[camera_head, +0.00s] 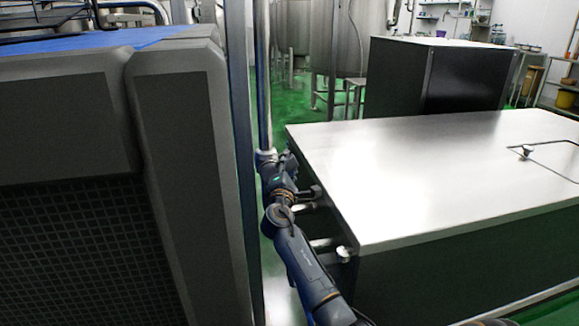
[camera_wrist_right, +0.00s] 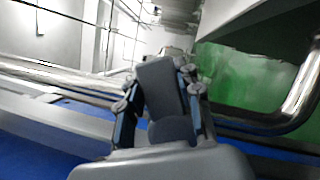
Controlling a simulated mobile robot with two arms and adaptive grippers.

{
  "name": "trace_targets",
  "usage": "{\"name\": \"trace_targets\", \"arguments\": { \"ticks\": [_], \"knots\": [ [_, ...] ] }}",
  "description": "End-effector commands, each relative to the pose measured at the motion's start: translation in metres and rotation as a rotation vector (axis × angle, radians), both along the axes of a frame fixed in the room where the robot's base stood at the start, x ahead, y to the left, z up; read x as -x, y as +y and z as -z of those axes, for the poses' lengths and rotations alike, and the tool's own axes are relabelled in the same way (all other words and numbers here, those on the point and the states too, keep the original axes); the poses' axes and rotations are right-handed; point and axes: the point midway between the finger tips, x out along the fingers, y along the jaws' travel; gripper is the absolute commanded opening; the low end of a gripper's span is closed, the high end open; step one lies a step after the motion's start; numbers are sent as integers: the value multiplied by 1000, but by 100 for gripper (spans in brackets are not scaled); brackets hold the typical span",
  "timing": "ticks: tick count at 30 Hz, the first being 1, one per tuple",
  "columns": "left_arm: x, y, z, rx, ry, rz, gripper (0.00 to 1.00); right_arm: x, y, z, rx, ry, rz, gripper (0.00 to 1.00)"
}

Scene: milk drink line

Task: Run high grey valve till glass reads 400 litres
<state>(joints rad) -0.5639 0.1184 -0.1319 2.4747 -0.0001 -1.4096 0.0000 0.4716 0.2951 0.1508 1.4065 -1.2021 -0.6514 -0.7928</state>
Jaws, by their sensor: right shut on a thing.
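My right gripper (camera_head: 271,164) reaches in from the bottom of the head view, to the vertical steel pipe (camera_head: 264,80) beside the metal-topped unit. In the right wrist view, my right gripper (camera_wrist_right: 157,77) is shut, with its fingers on either side of a dark grey piece (camera_wrist_right: 160,92). This piece looks like the grey valve's handle; the valve body is mostly hidden. How far the valve is turned cannot be told. No sight glass or litre reading can be made out. My left gripper is not in view.
A steel-topped unit (camera_head: 440,165) stands to the right of my arm. A large dark grey machine (camera_head: 185,150) fills the left. Steel tanks (camera_head: 336,35) and a dark cabinet (camera_head: 437,72) stand behind. A bent steel pipe (camera_wrist_right: 298,95) shows at right in the wrist view.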

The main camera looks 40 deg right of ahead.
Motion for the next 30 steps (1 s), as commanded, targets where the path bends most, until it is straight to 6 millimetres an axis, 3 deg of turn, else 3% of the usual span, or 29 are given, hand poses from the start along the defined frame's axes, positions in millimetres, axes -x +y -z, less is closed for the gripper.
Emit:
{"name": "trace_targets", "arguments": {
  "ticks": [17, 18, 21, 30],
  "knots": [
    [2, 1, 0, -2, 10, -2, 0, -1, 1, -1, 38, 22, -2, 0],
    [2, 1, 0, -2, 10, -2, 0, -1, 2, -1, 38, 23, -1, 38],
    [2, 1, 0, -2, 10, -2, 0, -1, 1, -1, 38, 22, 0, 58],
    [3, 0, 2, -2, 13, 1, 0, 0, 2, -2, 37, 22, -1, 58]
  ]
}}
